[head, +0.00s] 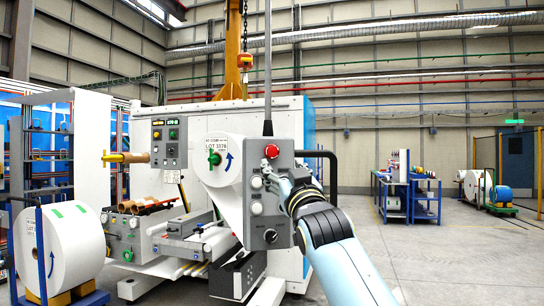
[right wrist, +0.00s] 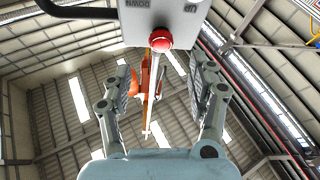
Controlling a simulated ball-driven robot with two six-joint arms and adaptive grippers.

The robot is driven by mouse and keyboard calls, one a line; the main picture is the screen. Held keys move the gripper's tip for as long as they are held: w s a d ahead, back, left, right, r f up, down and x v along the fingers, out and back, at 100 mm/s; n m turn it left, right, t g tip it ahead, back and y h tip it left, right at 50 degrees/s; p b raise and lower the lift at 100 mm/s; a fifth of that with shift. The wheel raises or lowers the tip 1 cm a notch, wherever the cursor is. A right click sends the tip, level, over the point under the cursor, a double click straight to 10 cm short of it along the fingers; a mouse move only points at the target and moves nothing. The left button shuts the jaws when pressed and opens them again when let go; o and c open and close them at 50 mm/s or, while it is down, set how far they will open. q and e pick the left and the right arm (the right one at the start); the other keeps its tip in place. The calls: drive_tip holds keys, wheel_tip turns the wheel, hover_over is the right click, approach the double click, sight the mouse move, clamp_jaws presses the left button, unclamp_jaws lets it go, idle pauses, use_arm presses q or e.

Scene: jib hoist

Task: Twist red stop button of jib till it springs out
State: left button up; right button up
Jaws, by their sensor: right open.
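The red stop button (head: 271,151) is at the top of the grey jib pendant (head: 265,215), which hangs upright on a dark pole. My right gripper (head: 273,172) is in front of the pendant, just below the button in the head view. In the right wrist view the button (right wrist: 160,39) shows midway between my right fingers (right wrist: 160,75), just beyond their tips. The fingers are spread wide with nothing between them, apart from the button. Part of the pendant's face is hidden behind my gripper in the head view. My left gripper is not in view.
The pendant has several pale round buttons and a dark knob (head: 270,235). A black bent bar (head: 333,170) stands out to its right. Behind it is a white machine with a paper roll (head: 215,160). A blue workbench (head: 408,190) stands farther right, with open floor before it.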

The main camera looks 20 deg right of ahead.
sight(273, 154)
drive_tip(key=b+x, duration=0.1)
drive_tip(key=x, duration=0.6)
drive_tip(key=shift+w, duration=0.35)
drive_tip(key=shift+w+r, duration=0.25)
drive_tip(key=shift+w, duration=0.2)
drive_tip(key=shift+c, duration=0.3)
